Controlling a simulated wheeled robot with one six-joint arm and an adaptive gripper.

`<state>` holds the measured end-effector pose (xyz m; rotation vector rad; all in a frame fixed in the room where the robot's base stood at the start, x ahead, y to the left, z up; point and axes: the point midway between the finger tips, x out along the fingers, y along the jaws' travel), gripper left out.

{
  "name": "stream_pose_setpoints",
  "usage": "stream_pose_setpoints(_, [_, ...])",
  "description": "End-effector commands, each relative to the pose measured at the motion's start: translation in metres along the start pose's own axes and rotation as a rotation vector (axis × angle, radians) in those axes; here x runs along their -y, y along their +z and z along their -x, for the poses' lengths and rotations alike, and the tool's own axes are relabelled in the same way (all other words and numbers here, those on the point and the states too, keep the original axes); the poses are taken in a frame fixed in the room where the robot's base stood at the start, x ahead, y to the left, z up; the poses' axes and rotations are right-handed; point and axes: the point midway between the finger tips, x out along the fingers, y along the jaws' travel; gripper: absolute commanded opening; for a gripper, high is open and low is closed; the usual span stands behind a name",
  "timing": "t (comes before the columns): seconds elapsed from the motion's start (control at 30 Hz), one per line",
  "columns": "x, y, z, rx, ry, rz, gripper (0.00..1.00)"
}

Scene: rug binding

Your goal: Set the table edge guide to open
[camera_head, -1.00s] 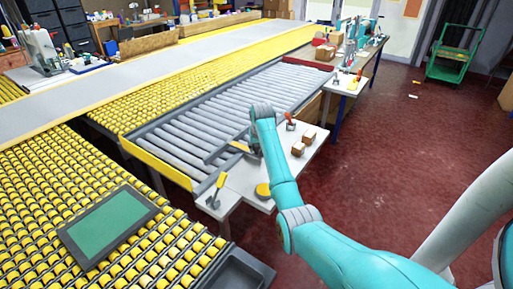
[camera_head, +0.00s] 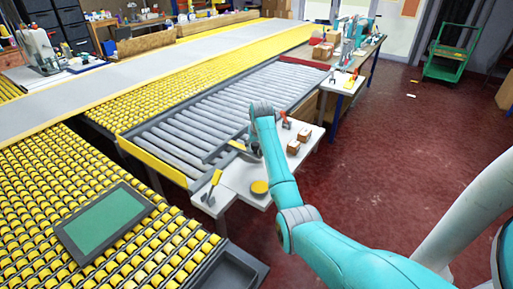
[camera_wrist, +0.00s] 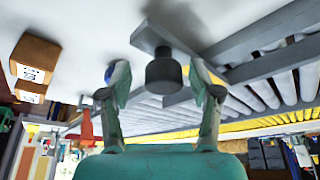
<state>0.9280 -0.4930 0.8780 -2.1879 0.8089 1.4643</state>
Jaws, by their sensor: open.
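The table edge guide looks like a dark grey bar (camera_head: 222,150) at the near end of the roller bed, partly hidden by my arm. In the wrist view, a grey bar (camera_wrist: 150,37) carries a dark round knob (camera_wrist: 163,76). My gripper (camera_wrist: 160,80) is open, with one finger on each side of the knob. Gaps show between the knob and both fingers, so it is not gripped. In the head view my gripper (camera_head: 255,150) is mostly hidden behind my own arm, above the white side table.
The white side table (camera_head: 236,181) holds a yellow disc (camera_head: 260,187), a yellow-handled tool (camera_head: 214,182), small brown boxes (camera_head: 293,147) and a red-handled item (camera_head: 286,122). A grey roller bed (camera_head: 215,115) lies behind. The red floor (camera_head: 390,150) at right is largely clear.

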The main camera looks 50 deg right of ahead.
Motion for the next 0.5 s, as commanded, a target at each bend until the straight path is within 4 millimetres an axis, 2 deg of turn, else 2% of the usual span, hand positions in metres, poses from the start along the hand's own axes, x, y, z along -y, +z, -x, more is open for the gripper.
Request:
stream_pose_setpoints(0.3, [0.000,0.000,0.060,-0.003,0.000,0.000,0.63])
stream_pose_setpoints(0.5, [-0.001,0.000,0.092,-0.001,0.001,0.000,0.63])
